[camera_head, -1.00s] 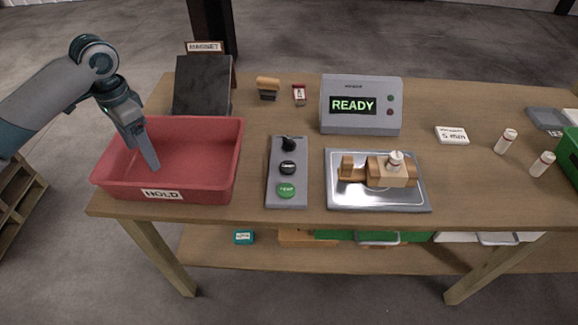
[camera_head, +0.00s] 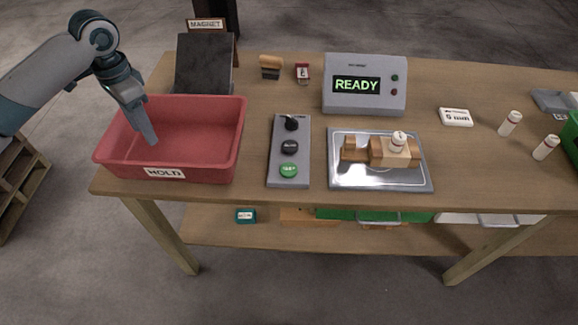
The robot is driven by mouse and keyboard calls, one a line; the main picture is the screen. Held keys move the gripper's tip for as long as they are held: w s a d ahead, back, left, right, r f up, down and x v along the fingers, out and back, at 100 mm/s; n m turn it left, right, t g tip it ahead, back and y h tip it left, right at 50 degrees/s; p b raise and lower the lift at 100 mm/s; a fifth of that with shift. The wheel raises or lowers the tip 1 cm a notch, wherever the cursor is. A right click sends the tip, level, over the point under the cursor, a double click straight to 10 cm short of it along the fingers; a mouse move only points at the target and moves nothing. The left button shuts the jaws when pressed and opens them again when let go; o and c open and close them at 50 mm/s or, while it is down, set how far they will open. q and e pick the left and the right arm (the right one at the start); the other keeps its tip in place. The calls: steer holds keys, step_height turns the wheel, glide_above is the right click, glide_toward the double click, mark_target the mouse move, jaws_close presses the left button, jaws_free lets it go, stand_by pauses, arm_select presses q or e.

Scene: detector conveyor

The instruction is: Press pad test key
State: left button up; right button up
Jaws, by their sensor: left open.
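A grey control pad (camera_head: 273,162) lies on the table in the middle. It bears a green key (camera_head: 288,170) with small lettering at its near end, a black button (camera_head: 290,147) in the middle and a black knob (camera_head: 291,123) at the far end. A grey detector box (camera_head: 364,108) behind it to the right shows READY on its display (camera_head: 356,86). My left gripper (camera_head: 150,137) points down over the red HOLD bin, left of the pad, and touches nothing that I can make out. The gap between its fingers is hard to see. My right gripper is out of view.
The red HOLD bin (camera_head: 230,150) looks empty. A metal tray (camera_head: 380,184) with a wooden holder (camera_head: 410,157) and a white vial (camera_head: 398,141) lies right of the pad. A dark magnet board (camera_head: 203,65) stands at the back left.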

arm_select(q)
jaws_close()
stand_by(1.4)
